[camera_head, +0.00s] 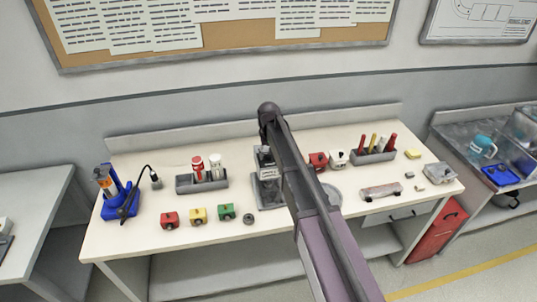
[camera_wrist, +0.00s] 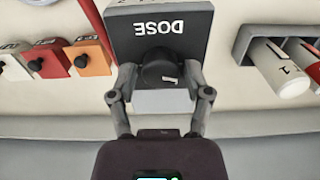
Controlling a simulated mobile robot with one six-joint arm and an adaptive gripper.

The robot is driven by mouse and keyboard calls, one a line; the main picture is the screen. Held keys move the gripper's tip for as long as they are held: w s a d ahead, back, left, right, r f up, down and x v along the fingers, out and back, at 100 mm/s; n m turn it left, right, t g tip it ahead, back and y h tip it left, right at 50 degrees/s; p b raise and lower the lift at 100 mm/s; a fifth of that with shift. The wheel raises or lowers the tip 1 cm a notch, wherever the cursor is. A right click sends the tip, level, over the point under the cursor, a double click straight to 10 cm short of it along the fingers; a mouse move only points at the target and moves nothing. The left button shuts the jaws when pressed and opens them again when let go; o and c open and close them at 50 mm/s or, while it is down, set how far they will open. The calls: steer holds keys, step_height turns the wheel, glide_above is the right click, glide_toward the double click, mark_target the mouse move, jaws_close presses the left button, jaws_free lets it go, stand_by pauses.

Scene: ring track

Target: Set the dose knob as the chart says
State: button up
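The dark grey dose unit (camera_wrist: 190,18) fills the upper middle of the wrist view, with the word DOSE upside down in white. Its round black knob (camera_wrist: 159,68) has a small white mark at its lower right. My gripper (camera_wrist: 160,75) has one finger on each side of the knob, with a narrow gap apparently on both sides, so it looks open. In the head view the unit (camera_head: 268,190) stands mid-table, partly hidden behind my arm. Papers on the corkboard (camera_head: 230,42) carry lines too small to read; I cannot tell which is the chart.
On the table (camera_head: 140,240) stand a blue tool stand (camera_head: 113,205), a red, a yellow and a green block, a grey holder (camera_head: 187,187) with red and white bottles, and a rack of markers (camera_head: 373,158). More small blocks sit right of the unit. The table's front left is clear.

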jaws_close()
steer(key=shift+m, duration=0.4)
steer(key=m, duration=0.9)
steer(key=shift+d, duration=0.1)
steer(key=shift+s, duration=0.1)
stand_by(0.3)
steer(key=o, duration=0.5)
jaws_free()
